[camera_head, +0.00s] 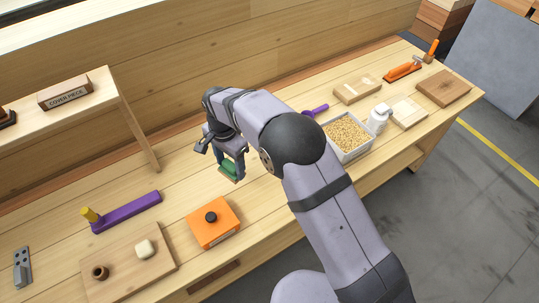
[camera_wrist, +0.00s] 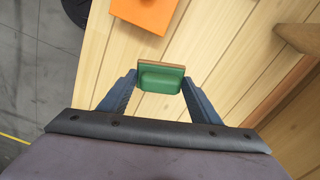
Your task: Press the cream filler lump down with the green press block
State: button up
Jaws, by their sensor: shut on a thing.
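The green press block (camera_head: 229,171) is held between the fingers of my gripper (camera_head: 229,166), over the middle of the workbench. The wrist view shows the green block (camera_wrist: 160,79) with a brown strip along its far edge, between the two blue fingers. The cream filler lump (camera_head: 145,249) sits on a wooden board (camera_head: 128,274) at the front left of the bench. My gripper is well to the right of and behind the lump. The lump is not seen in the wrist view.
An orange box (camera_head: 213,232) with a black knob lies between the board and my gripper. A purple bar (camera_head: 127,212) with a yellow peg lies behind the board. A tray of grains (camera_head: 347,137) stands to the right.

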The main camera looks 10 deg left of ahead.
jog(key=s+a+r+n+p, duration=0.1)
jog(key=s+a+n, duration=0.1)
jog(key=s+a, duration=0.7)
jog(key=s+a+n+p, duration=0.1)
jog(key=s+a+n, duration=0.2)
jog(key=s+a, duration=0.7)
jog(key=s, duration=0.8)
jog(key=shift+s+a+r+p, duration=0.25)
jog(key=shift+a+r+p, duration=0.05)
jog(key=shift+r+p, duration=0.05)
jog(key=shift+f, duration=0.2)
jog(key=shift+f+b, duration=1.8)
jog(key=shift+f, duration=1)
jog(key=shift+f+b, duration=0.4)
jog(key=shift+f, duration=0.2)
notch_tip(320, 180, up, 7)
jog(key=p, duration=0.4)
jog(key=shift+f, duration=0.15)
